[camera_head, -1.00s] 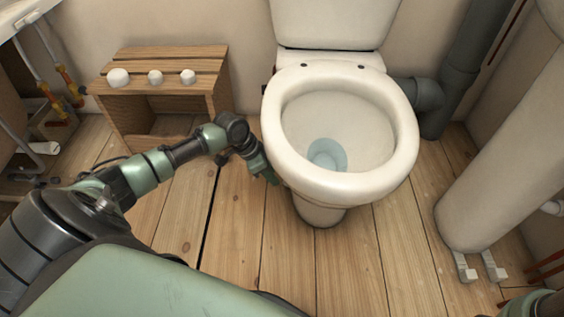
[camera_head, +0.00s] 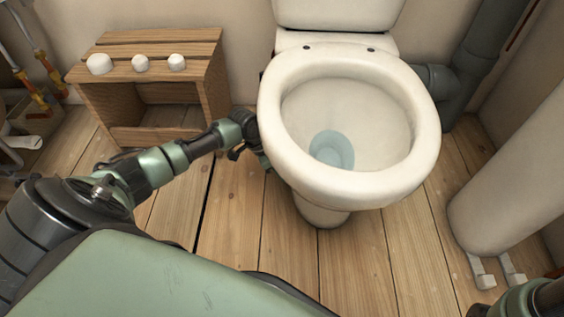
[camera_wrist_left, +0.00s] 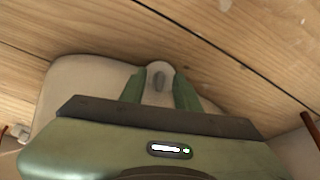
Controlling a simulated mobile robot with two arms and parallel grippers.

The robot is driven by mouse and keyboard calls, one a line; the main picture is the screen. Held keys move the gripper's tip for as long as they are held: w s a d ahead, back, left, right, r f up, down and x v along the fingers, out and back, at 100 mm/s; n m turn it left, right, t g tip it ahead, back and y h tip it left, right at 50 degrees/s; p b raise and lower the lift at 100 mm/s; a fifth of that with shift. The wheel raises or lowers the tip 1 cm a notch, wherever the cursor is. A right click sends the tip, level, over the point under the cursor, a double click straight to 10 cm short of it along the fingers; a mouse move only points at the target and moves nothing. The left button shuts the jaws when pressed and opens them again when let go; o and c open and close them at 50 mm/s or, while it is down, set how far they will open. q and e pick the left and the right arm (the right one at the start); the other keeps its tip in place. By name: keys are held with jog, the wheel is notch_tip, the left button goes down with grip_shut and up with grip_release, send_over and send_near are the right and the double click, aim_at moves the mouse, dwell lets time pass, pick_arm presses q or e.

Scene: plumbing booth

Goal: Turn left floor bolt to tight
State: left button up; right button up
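The toilet (camera_head: 350,185) stands in the middle of the head view. Its bowl hides the left floor bolt there. In the left wrist view, the grey bolt (camera_wrist_left: 159,83) sits on a rounded lug of the pale toilet base (camera_wrist_left: 85,82), against the plank floor. My left gripper (camera_wrist_left: 159,88) has its two green fingers on either side of the bolt, with a visible gap between them. In the head view, my left gripper (camera_head: 264,161) is beside the bowl's left side, low down and mostly hidden. My right gripper is not in view; only part of my right arm shows at the lower right.
A wooden stool-like shelf (camera_head: 150,68) with three white knobs or caps stands left of the toilet. A large white cylinder (camera_head: 510,180) stands at the right. The plank floor in front is clear.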

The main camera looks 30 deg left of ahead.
pick_arm(q)
jog(key=shift+w+d+f, duration=0.1)
jog(key=shift+f, duration=0.35)
jog(key=shift+r, duration=0.1)
grip_shut()
